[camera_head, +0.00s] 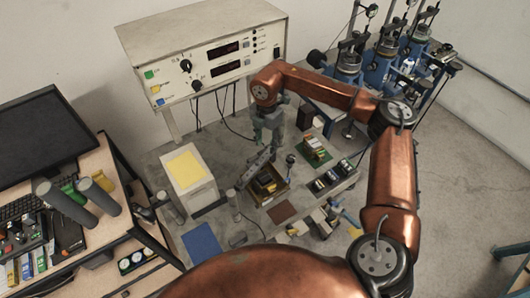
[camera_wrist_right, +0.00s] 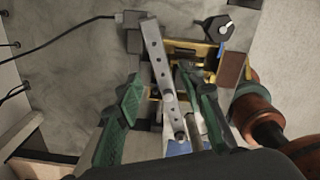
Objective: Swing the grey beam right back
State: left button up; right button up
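The grey beam (camera_wrist_right: 163,75) is a long bar with a row of holes. In the right wrist view it runs from upper centre down between my fingers, slightly slanted. It also shows in the head view (camera_head: 259,160), slanted beside a brown-yellow box-like fixture (camera_head: 267,182). My right gripper (camera_head: 269,138) hangs over the bench, just above the beam. In the right wrist view its green-padded fingers (camera_wrist_right: 160,88) are apart, one on each side of the beam, with a visible gap on the left. Contact on the right side cannot be told. My left gripper is not in view.
A white box with a yellow top (camera_head: 188,178) stands left of the fixture. A control panel (camera_head: 210,62) is behind. A green board (camera_head: 315,151) and dark modules (camera_head: 331,179) lie to the right. A blue mat (camera_head: 202,245) lies in front.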

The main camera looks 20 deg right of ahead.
aim_at(265, 155)
jog(key=shift+a+f+p, duration=0.1)
jog(key=shift+f+p, duration=0.4)
jog(key=shift+f, duration=2.55)
grip_shut()
